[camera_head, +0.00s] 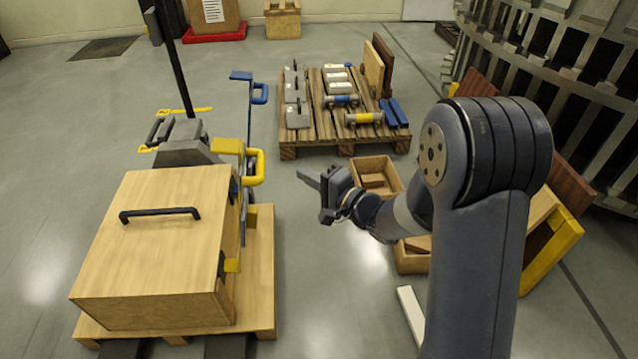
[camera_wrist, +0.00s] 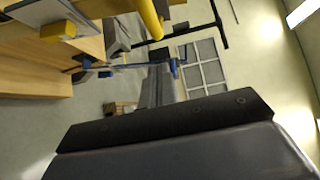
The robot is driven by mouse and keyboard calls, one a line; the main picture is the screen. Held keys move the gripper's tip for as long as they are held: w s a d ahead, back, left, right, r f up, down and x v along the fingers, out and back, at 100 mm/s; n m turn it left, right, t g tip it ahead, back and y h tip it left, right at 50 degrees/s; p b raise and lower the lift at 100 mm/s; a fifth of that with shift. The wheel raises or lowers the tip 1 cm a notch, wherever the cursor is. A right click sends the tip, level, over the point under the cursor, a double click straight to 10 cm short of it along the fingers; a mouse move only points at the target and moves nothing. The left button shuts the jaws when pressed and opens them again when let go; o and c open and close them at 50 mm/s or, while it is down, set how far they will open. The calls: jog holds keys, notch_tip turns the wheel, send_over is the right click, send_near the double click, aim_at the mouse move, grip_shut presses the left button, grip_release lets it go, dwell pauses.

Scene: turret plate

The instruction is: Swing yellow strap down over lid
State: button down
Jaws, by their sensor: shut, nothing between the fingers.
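The yellow strap (camera_head: 257,168) stands raised at the right far side of the wooden box, with a loop handle facing right. Its yellow tube shows close by at the top of the wrist view (camera_wrist: 151,18). The lid (camera_head: 165,240) is the box's flat wooden top with a black handle (camera_head: 160,213), and the strap does not lie across it.
A blue strap (camera_head: 260,93) stands raised behind the yellow one. The box rests on a wooden pallet (camera_head: 262,270). Another pallet (camera_head: 315,140) with several parts lies at the back. A small wooden crate (camera_head: 375,165) is behind my gripper. Floor is clear between box and arm.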

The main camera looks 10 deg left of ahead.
jog(key=w+a+b, duration=0.1)
jog(key=a, duration=0.6)
jog(key=shift+w+a, duration=0.1)
